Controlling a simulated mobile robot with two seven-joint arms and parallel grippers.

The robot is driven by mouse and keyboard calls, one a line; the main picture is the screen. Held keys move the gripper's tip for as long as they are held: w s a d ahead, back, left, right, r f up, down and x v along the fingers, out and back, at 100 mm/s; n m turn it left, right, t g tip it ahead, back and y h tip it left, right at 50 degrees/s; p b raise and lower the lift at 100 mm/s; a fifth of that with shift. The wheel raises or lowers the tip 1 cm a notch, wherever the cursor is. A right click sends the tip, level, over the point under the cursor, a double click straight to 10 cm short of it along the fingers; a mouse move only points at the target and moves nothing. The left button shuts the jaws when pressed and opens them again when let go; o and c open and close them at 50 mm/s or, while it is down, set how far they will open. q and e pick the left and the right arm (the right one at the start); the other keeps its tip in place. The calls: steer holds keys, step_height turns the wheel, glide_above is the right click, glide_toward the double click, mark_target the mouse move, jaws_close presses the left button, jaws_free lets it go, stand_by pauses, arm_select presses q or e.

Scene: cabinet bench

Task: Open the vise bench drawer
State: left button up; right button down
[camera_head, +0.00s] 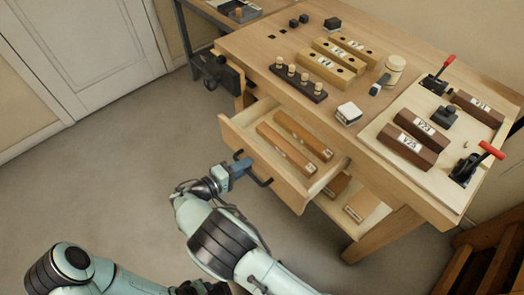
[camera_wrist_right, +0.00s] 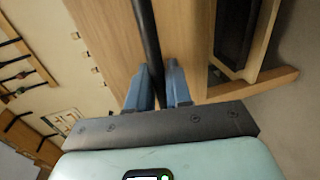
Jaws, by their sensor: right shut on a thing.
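The vise bench drawer (camera_head: 285,182) is pulled out from the wooden bench, with its front towards me. Two long brown wooden blocks (camera_head: 294,148) lie inside it. A dark bar handle (camera_head: 262,181) is on the drawer front. My right gripper (camera_head: 244,166) is at the left part of the handle. In the right wrist view the blue fingers of my right gripper (camera_wrist_right: 162,85) stand on both sides of the dark handle bar (camera_wrist_right: 148,40) and are shut on it.
The bench top (camera_head: 262,45) carries yellow blocks (camera_head: 330,68), a dark peg rack (camera_head: 298,84), and a pale board (camera_head: 440,175) with red-handled clamps. A vise (camera_head: 215,72) is on the bench's left side. An open shelf with blocks (camera_head: 361,205) is below right. The floor left of the drawer is clear.

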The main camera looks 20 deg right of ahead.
steer(key=f+v, duration=0.1)
steer(key=v, duration=0.6)
steer(key=shift+a+f, duration=0.25)
steer(key=shift+a, duration=0.05)
arm_select(q)
steer(key=shift+w, duration=0.1)
arm_select(e)
steer(key=shift+s, duration=0.1)
steer(key=c, duration=1.2)
jaws_free()
steer(key=shift+c, duration=0.2)
arm_select(q)
steer(key=shift+a, duration=0.15)
